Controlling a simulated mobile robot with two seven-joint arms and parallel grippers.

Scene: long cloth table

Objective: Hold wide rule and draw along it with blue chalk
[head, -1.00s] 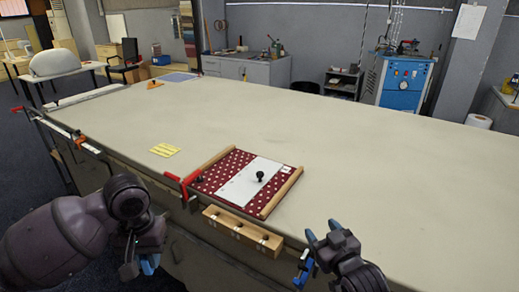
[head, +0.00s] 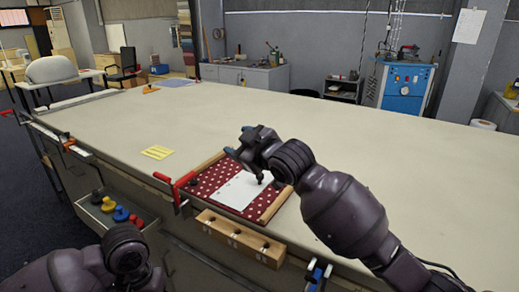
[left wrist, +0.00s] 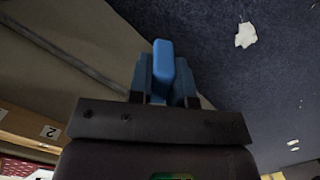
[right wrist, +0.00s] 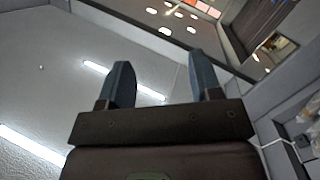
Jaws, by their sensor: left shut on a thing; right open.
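The wide rule (head: 236,191) is a white plate with a black knob, lying on a red dotted cloth (head: 208,180). My right gripper (head: 238,142) is open and empty above the table, beyond the rule; its arm crosses over the cloth's right side. In the right wrist view its fingers (right wrist: 160,85) are apart and point toward the ceiling. In the left wrist view my left gripper (left wrist: 163,85) is shut on a blue piece, seemingly the blue chalk (left wrist: 163,58), with floor beyond it. In the head view only the left arm shows low at left; its fingers are hidden.
Wooden bars (head: 275,206) flank the cloth. A red clamp (head: 178,188) and a blue clamp (head: 317,274) sit at the table edge. A wooden rack (head: 238,238) hangs in front. A tray (head: 97,213) holds coloured knobbed pieces.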

